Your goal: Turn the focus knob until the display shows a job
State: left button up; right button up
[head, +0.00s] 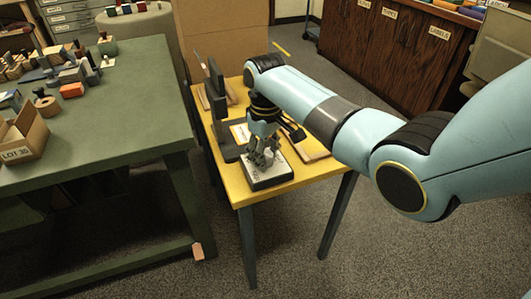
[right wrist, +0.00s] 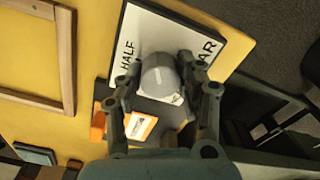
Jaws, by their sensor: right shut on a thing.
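The focus knob (right wrist: 158,75) is a grey round knob on a white plate (right wrist: 225,40) with a dark edge. The words HALF and AR show on the plate beside the knob. In the head view the plate (head: 268,180) lies at the front of the yellow table. My right gripper (head: 263,160) points down over the plate. In the right wrist view its fingers (right wrist: 160,80) are on both sides of the knob and shut on it. A dark upright display (head: 216,88) stands at the table's left side, nearly edge-on, so I cannot read its face. My left gripper is out of view.
The yellow table (head: 243,192) also bears a wooden frame (right wrist: 68,60) and an orange and white card (right wrist: 140,127). A green workbench (head: 110,135) with blocks and a LOT 30 box (head: 24,140) stands to the left. Carpet in front is clear.

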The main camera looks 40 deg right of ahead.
jog(key=shift+r+n+p, duration=0.2)
jog(key=shift+n+p, duration=0.9)
jog(key=shift+p, duration=0.1)
jog(key=n+p, duration=0.2)
jog(key=shift+n, duration=0.4)
jog(key=n+p, duration=0.1)
jog(key=n, duration=0.2)
jog(key=shift+f+p, duration=0.1)
jog(key=shift+p, duration=0.2)
jog(key=shift+f+n+p, duration=0.1)
jog(key=shift+n+p, duration=0.35)
jog(key=shift+n, duration=1.15)
jog(key=o, duration=1.2)
jog(key=shift+c, duration=0.2)
